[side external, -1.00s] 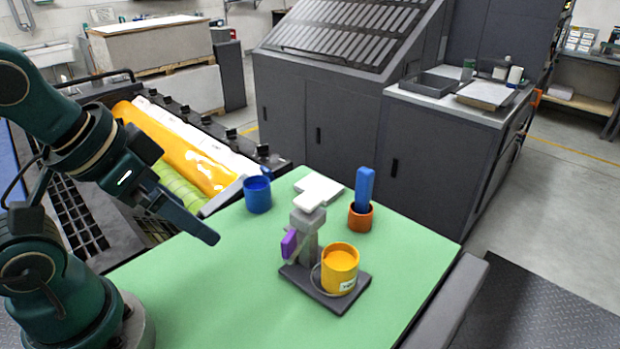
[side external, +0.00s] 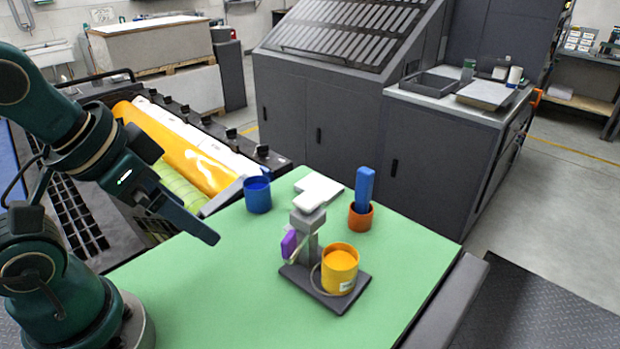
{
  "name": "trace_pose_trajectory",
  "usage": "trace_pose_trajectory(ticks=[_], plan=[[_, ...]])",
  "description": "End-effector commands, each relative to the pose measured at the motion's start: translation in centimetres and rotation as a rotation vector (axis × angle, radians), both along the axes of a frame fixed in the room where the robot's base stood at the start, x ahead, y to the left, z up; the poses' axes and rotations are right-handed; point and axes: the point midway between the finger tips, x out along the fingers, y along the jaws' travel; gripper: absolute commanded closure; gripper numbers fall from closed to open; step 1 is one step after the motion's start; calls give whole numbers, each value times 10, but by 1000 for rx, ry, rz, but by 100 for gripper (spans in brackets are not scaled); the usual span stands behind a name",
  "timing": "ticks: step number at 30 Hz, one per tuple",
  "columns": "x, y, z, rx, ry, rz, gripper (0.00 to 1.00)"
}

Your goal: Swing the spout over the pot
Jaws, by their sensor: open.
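The ink unit is a grey post (side external: 309,246) on a dark flat base (side external: 318,293), with a pale block (side external: 308,202) on top. A purple block (side external: 289,243) sits at the post's left side; I cannot tell clearly which part is the spout. A yellow pot (side external: 340,270) with yellow contents and a small label stands upright on the base, right of the post. A thin pale curved line runs beside the pot. My gripper (side external: 211,238) is open and empty, above the green table's left part, left of the unit and apart from it.
On the green tabletop (side external: 215,300) stand a blue cup (side external: 258,195), an orange cup (side external: 360,217) holding an upright blue bar (side external: 365,189), and a white flat piece (side external: 318,186). A press with a yellow roller (side external: 175,150) lies behind left. The table's front middle is clear.

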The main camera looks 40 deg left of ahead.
Motion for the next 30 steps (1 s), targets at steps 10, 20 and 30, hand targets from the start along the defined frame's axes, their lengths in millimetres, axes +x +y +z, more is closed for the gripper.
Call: trace_pose_trajectory(ticks=[10,20,30], plan=[[-1,0,7,-43,10,83,56],[35,-17,44,-153,163,281,56],[85,-57,32,-142,380,369,56]])
